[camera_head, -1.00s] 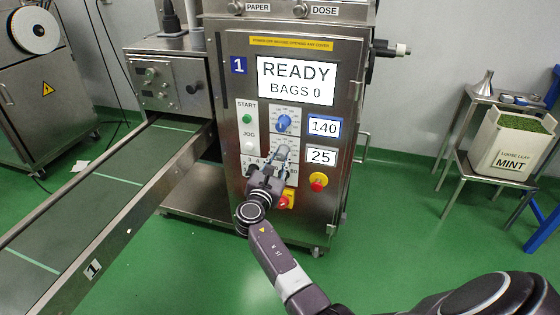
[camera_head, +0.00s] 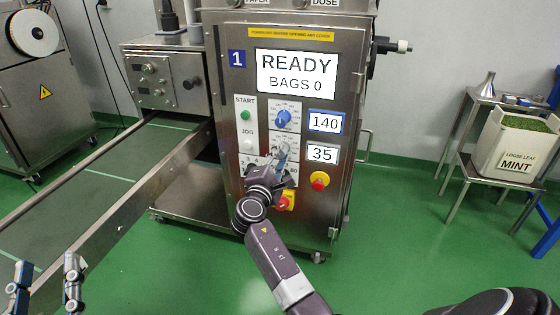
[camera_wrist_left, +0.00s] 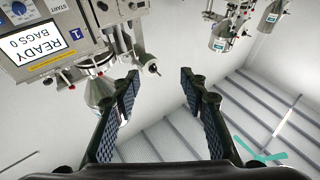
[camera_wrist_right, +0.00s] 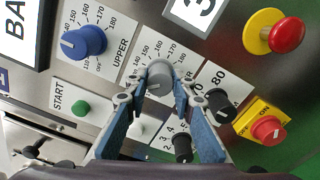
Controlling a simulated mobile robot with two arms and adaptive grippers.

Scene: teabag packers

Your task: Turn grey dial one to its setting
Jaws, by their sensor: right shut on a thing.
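The grey dial (camera_wrist_right: 160,78) sits on the machine's front panel beside a printed number scale. My right gripper (camera_wrist_right: 158,92) has its fingertips around the dial, shut on it; in the head view the gripper (camera_head: 278,158) largely hides the dial. The lower display (camera_head: 322,154), to the right of the dial, reads 35. The blue dial (camera_head: 283,118) is above, beside a display (camera_head: 325,122) reading 140. My left gripper (camera_head: 45,285) is at the lower left of the head view, away from the dial; the left wrist view shows it (camera_wrist_left: 160,85) open and empty.
Near the dial are a black knob (camera_wrist_right: 220,104), another black knob (camera_wrist_right: 183,148), a red-on-yellow switch (camera_wrist_right: 266,130) and a red stop button (camera_head: 319,181). The main screen (camera_head: 297,73) reads READY, BAGS 0. A conveyor (camera_head: 100,200) runs at left.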

